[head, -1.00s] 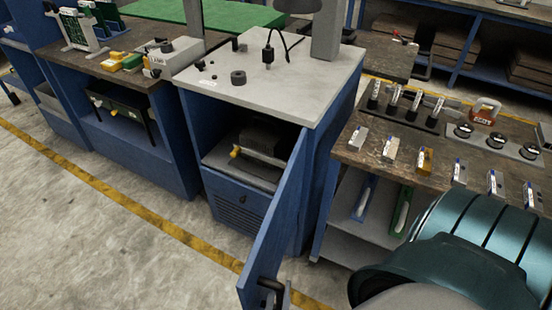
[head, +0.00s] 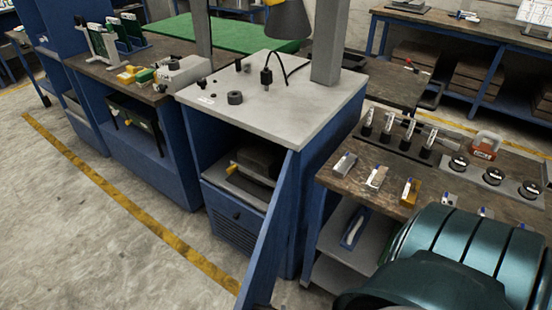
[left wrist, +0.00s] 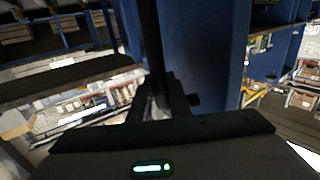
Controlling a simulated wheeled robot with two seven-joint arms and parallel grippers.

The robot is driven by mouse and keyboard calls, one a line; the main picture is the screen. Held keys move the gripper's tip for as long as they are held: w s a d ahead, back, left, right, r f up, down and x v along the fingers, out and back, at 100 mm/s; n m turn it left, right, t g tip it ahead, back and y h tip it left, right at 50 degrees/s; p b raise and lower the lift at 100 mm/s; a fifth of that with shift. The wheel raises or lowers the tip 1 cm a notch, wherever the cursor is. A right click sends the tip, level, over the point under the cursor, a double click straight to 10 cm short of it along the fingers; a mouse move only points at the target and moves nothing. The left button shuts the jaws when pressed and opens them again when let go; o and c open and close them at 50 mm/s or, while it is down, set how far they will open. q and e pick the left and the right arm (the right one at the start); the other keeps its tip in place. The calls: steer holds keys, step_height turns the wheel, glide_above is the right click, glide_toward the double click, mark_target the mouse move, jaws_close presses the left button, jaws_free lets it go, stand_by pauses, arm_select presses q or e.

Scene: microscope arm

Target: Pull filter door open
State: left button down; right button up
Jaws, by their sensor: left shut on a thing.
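The blue filter door (head: 268,248) stands swung open from the front of a blue cabinet with a grey top (head: 318,101). Its lower end runs out of the head view, so its handle is hidden there. In the left wrist view the blue door (left wrist: 207,55) rises just beyond my left gripper (left wrist: 163,97). Its dark fingers are shut at a dark upright bar (left wrist: 152,40), which looks like the door handle; the exact contact is too dark to tell. My right gripper is in neither view.
Inside the open cabinet sits a dark unit with a yellow knob (head: 232,168). A brown worktable (head: 340,186) with small boxes and black holders stands to the right. Another bench (head: 140,73) stands left. The floor (head: 110,240) in front is clear.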

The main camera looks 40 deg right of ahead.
arm_select(q)
steer(key=shift+w+r, duration=0.1)
steer(key=shift+r, duration=0.05)
steer(key=c, duration=1.6)
jaws_free()
steer(key=shift+d, duration=0.1)
steer(key=shift+c, duration=0.2)
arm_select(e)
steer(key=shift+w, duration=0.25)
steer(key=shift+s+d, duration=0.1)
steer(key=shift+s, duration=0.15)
